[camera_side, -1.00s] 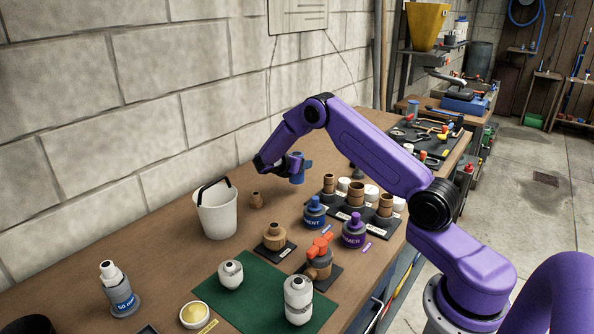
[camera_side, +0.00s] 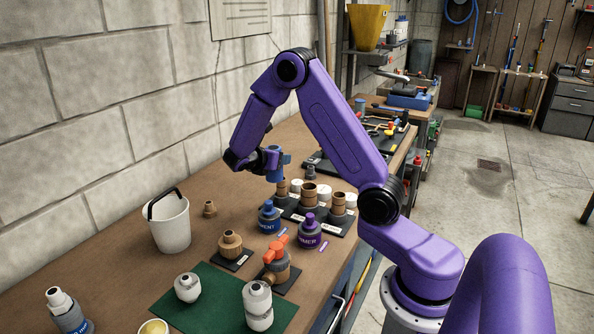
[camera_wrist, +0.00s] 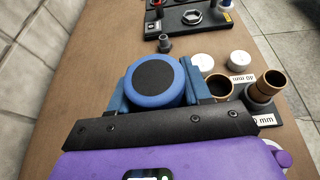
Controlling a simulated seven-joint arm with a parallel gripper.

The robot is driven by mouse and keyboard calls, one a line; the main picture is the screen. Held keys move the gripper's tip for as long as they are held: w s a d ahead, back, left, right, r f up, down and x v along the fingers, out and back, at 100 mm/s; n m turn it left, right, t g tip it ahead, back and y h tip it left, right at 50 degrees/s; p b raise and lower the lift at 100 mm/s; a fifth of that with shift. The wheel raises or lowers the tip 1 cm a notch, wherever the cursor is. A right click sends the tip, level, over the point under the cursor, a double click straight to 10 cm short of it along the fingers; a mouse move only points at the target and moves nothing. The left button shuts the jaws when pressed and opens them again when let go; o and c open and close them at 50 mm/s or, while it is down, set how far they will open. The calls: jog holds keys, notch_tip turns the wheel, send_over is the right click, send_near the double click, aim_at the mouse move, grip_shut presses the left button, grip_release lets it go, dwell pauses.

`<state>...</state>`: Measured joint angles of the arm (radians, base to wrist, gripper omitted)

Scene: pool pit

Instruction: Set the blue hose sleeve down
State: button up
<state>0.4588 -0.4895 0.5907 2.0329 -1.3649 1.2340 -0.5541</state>
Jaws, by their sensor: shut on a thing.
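The blue hose sleeve (camera_side: 276,167) is gripped upright, above the workbench. In the wrist view the sleeve (camera_wrist: 153,84) shows as a blue ring with a dark round face between two blue fingers. My gripper (camera_side: 272,160) is shut on it. In the side view the sleeve appears just behind and above the leftmost brown fitting (camera_side: 282,187) of the rack. I cannot tell its exact height above the bench.
Brown fittings and white caps (camera_side: 297,186) stand on a dark rack (camera_side: 322,224). A white bucket (camera_side: 170,226) is at left. Bare bench (camera_wrist: 92,70) lies left of the sleeve in the wrist view.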

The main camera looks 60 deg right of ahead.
jog(key=s+d+m+g+y, duration=0.2)
jog(key=s+d+m+g, duration=0.55)
jog(key=s+d, duration=0.9)
jog(key=shift+n, duration=0.45)
jog(key=w+d+f, duration=0.2)
jog(key=d+f, duration=0.1)
jog(key=w+d+f, duration=0.2)
jog(key=f, duration=0.1)
jog(key=w+d+f, duration=0.2)
jog(key=d+f, duration=0.1)
jog(key=shift+w+d+f, duration=0.1)
jog(key=shift+w+d, duration=0.15)
jog(key=shift+d, duration=0.05)
jog(key=shift+w+d+f, duration=0.1)
jog(key=shift+d+f, duration=0.05)
jog(key=shift+f, duration=1.5)
jog(key=shift+f, duration=0.1)
jog(key=o, duration=1)
jog(key=shift+o, duration=0.2)
